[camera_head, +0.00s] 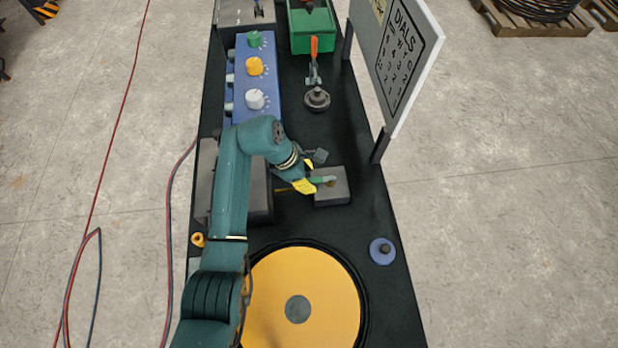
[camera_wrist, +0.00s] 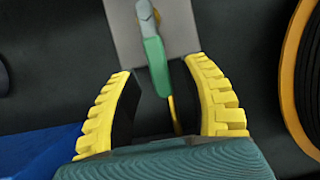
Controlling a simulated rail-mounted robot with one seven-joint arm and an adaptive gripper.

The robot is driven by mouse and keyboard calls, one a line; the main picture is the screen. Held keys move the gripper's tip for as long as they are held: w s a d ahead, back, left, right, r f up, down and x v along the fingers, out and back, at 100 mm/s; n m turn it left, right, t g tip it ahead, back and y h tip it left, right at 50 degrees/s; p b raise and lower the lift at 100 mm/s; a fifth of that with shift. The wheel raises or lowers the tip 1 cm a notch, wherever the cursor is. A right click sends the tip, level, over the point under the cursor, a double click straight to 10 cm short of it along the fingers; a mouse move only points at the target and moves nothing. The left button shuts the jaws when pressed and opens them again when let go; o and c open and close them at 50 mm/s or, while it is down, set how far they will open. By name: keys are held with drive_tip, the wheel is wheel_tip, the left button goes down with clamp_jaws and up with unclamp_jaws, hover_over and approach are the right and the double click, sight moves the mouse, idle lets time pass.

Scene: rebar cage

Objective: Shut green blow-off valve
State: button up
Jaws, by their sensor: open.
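The green blow-off valve lever (camera_head: 322,179) sits on a grey block (camera_head: 338,196) at the middle of the black bench. My gripper (camera_head: 306,180) is open at the left side of the block. In the wrist view my gripper's yellow ridged fingers (camera_wrist: 162,95) stand apart on either side of the lever's free end. A gap shows between the lever and each finger. I cannot tell the exact height of the fingers over the lever.
A blue panel with green, yellow and white knobs (camera_head: 254,99) stands behind my arm. A toggle clamp (camera_head: 313,74), a green bin (camera_head: 312,30) and a dials board (camera_head: 400,60) are farther back. A large yellow disc (camera_head: 275,285) and a blue-based knob (camera_head: 382,251) lie in front.

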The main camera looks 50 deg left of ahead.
drive_tip(key=shift+w+d+f, duration=0.1)
drive_tip(key=shift+w+f, duration=0.1)
drive_tip(key=shift+f, duration=0.3)
clamp_jaws()
